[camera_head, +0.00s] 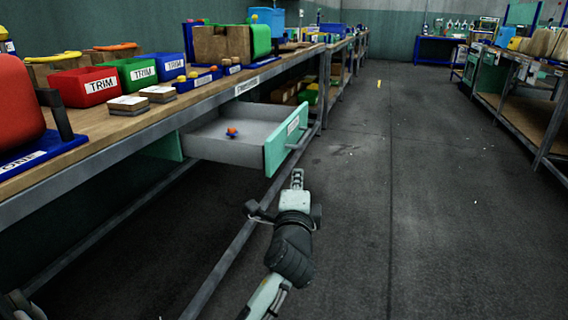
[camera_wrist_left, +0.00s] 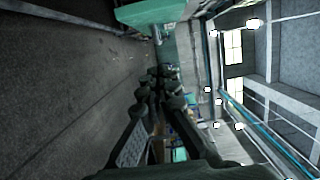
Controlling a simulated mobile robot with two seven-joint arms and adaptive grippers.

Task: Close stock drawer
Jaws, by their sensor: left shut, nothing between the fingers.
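The stock drawer (camera_head: 233,138) is pulled out from under the long workbench on the left in the head view. It has a grey tray, a green front (camera_head: 280,147) with a white label, and a bar handle (camera_head: 297,138). A small orange and blue item (camera_head: 231,132) lies inside. My left gripper (camera_head: 297,177) is shut and empty, on the near side of the drawer front and below its handle in the picture. I see no contact. In the left wrist view, the shut fingers (camera_wrist_left: 165,75) point toward a green panel (camera_wrist_left: 150,13) that looks like the drawer front.
The workbench top (camera_head: 130,121) holds red, green and blue bins, wooden blocks and a large red object (camera_head: 18,108). A grey lower rail (camera_head: 235,250) runs along the bench.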

